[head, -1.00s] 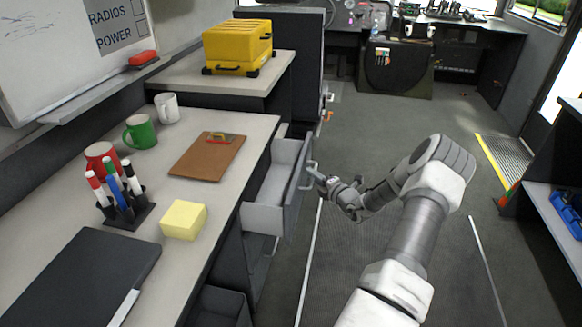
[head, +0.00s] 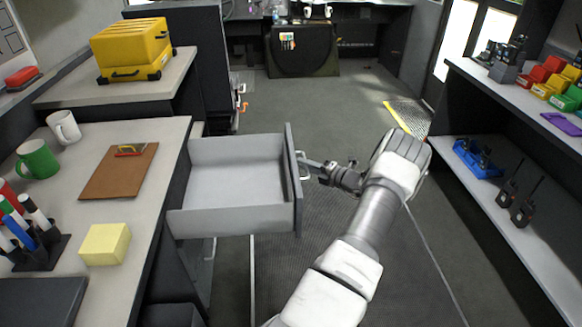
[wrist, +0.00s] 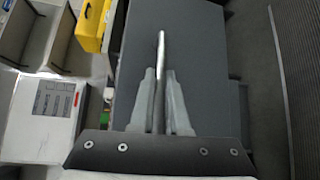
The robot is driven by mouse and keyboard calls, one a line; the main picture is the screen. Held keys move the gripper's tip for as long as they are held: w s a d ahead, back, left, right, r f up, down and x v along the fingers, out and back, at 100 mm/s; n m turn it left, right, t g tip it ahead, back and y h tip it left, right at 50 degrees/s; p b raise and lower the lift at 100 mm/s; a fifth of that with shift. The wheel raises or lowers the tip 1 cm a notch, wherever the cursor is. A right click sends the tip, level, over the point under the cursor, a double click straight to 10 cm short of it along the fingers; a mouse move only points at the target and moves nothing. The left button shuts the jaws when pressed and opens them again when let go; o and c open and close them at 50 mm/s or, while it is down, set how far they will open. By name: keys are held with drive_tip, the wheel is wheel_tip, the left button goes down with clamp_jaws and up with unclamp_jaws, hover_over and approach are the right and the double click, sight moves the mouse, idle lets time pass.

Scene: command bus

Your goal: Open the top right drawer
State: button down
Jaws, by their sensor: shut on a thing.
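The drawer (head: 238,222) is a grey, empty tray with a dark front panel (head: 292,185), and it stands well out from the desk. Its metal bar handle (head: 304,177) is on the outer face. My gripper (head: 309,164) reaches it from the right and is shut on the handle. In the wrist view the handle (wrist: 161,45) runs as a thin bright bar between the two fingers of my gripper (wrist: 160,73), with the dark drawer front (wrist: 205,50) behind it.
The desk (head: 150,205) on the left holds mugs, a clipboard (head: 120,171), markers and a yellow block (head: 105,244). A yellow case (head: 130,50) stands on the counter behind. A shelf unit (head: 500,165) with radios lines the right. The floor aisle between is clear.

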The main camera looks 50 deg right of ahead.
drive_tip(key=shift+s+d, duration=0.45)
drive_tip(key=shift+s, duration=0.1)
drive_tip(key=c, duration=0.9)
unclamp_jaws()
drive_tip(key=shift+w, duration=0.1)
drive_tip(key=s+p, duration=0.1)
drive_tip(key=s, duration=0.4)
drive_tip(key=s+r+p, duration=0.1)
drive_tip(key=s, duration=0.5)
drive_tip(key=s+a+r+p, duration=0.1)
drive_tip(key=s, duration=0.5)
drive_tip(key=shift+s+a+r, duration=0.1)
drive_tip(key=shift+s+r, duration=0.05)
drive_tip(key=shift+r, duration=0.1)
